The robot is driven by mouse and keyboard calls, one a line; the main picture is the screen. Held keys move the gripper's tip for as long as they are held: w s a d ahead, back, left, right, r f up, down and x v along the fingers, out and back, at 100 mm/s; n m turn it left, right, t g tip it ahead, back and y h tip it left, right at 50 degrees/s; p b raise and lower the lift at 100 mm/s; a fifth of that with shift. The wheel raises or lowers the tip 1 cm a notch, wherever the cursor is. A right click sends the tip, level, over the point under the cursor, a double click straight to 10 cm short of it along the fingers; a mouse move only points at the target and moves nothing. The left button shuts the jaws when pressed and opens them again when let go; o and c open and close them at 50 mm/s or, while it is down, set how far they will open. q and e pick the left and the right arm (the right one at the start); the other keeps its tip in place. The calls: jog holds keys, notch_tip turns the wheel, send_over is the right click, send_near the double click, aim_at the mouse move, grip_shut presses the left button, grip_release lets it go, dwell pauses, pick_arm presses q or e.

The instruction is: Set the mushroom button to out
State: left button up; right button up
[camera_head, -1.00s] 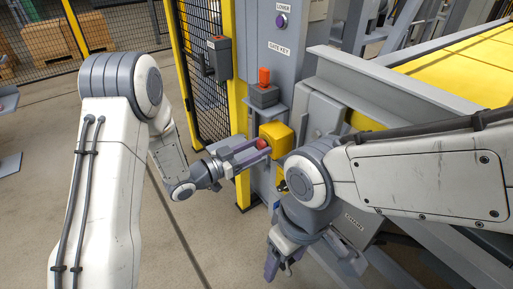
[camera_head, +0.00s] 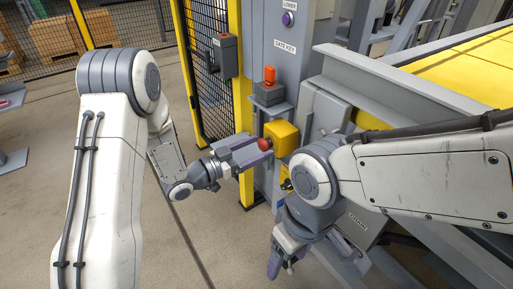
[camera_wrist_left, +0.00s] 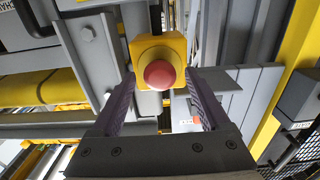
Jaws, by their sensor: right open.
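The red mushroom button (camera_head: 264,145) sits on the side face of a yellow box (camera_head: 283,137); its head stands off that face. In the left wrist view the button (camera_wrist_left: 160,73) shows round and red in front of the yellow box (camera_wrist_left: 138,48). My left gripper (camera_head: 258,148) is open at the button. Its two fingers (camera_wrist_left: 160,92) lie on either side of the red head, with a visible gap on both sides. My right gripper (camera_head: 282,262) hangs low in front of the grey cabinet, open and away from the button.
A grey post with a GATE KEY label (camera_head: 286,47) and an orange-topped device (camera_head: 269,82) rises behind the yellow box. A mesh fence (camera_head: 211,105) stands to the left. My right forearm crosses close to the right of the box.

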pick_arm(q)
jog(key=v, duration=1)
jog(key=shift+s+a, duration=0.15)
jog(key=shift+a, duration=0.05)
